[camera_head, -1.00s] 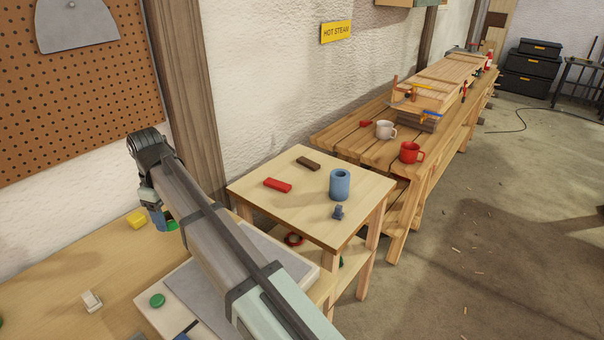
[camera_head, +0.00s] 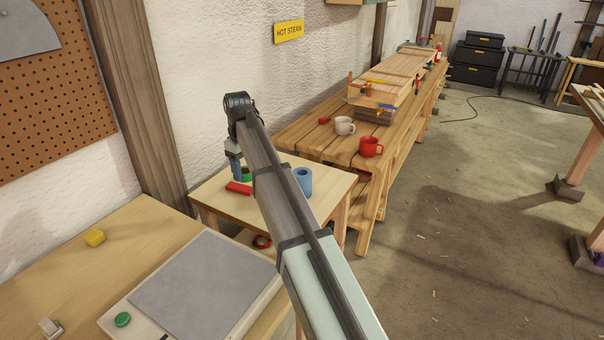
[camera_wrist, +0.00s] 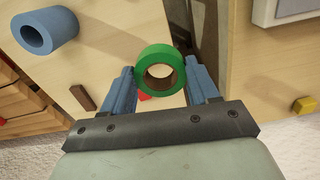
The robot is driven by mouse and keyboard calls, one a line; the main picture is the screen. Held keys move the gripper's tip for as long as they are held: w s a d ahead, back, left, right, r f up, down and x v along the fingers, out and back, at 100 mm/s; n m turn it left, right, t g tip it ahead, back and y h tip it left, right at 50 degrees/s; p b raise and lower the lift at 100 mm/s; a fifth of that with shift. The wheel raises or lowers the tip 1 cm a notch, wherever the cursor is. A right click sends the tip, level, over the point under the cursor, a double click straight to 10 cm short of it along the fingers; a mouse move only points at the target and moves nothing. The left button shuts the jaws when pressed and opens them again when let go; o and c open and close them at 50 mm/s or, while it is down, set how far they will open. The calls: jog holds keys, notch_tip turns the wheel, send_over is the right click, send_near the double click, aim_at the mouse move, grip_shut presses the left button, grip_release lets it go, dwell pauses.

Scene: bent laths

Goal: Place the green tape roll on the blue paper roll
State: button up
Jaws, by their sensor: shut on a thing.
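The green tape roll (camera_wrist: 160,72) is held between the two blue fingers of my gripper (camera_wrist: 160,82) in the wrist view. In the head view the green tape roll (camera_head: 247,175) shows partly beside my gripper (camera_head: 240,172), over the small table. The blue paper roll (camera_head: 303,181) stands upright on that table, to the right of my gripper and partly behind my arm. It also shows in the wrist view at the upper left (camera_wrist: 45,31), apart from the tape roll.
On the small table (camera_head: 215,196) lie a red block (camera_head: 238,188) and, in the wrist view, a dark brown block (camera_wrist: 83,98). A workbench behind holds a white mug (camera_head: 345,125) and a red mug (camera_head: 371,146). A yellow block (camera_head: 94,237) lies on the left bench.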

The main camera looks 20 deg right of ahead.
aim_at(302, 172)
jog(key=shift+w+d+r+m, duration=0.5)
jog(key=shift+w+d+m, duration=1.4)
jog(key=shift+d, duration=3.2)
jog(key=shift+w+d+r+m, duration=0.45)
jog(key=shift+w+d+m, duration=0.55)
jog(key=shift+w+d, duration=2.9)
jog(key=shift+s+d+f, duration=0.4)
jog(key=shift+f, duration=1.15)
jog(key=shift+s+d+f, duration=0.4)
jog(key=shift+f, duration=1.15)
jog(key=shift+s+d+f, duration=0.4)
jog(key=shift+f, duration=1.15)
jog(key=shift+f, duration=0.1)
jog(key=o, duration=1)
jog(key=shift+o, duration=0.2)
notch_tip(302, 172, up, 12)
